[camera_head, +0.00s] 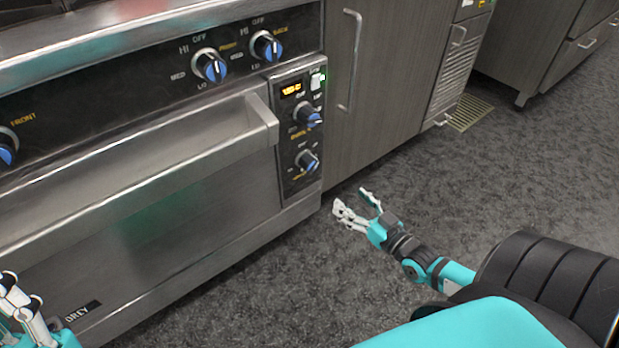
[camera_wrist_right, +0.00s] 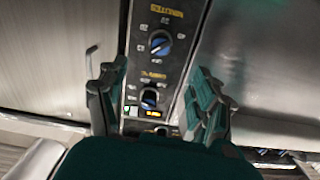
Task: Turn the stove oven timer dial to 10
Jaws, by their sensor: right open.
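The oven's narrow black control panel has two blue-and-black dials. The lower one, the timer dial (camera_head: 307,160), has yellow lettering below it. In the right wrist view the picture is upside down, and the timer dial (camera_wrist_right: 160,43) sits beside the yellow word MINUTES. The numbers around it are too small to read surely. My right gripper (camera_head: 353,199) is open and empty, low in front of and to the right of the panel, apart from the dial. In its wrist view the panel shows between the spread fingers (camera_wrist_right: 160,80). My left gripper (camera_head: 18,300) is partly cut off at the lower left.
The upper panel dial (camera_head: 306,115) sits just above the timer dial, below a lit orange display (camera_head: 291,89). The oven door handle (camera_head: 150,180) juts out left of the panel. Grey cabinets (camera_head: 385,70) stand to the right. The floor (camera_head: 470,190) is clear.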

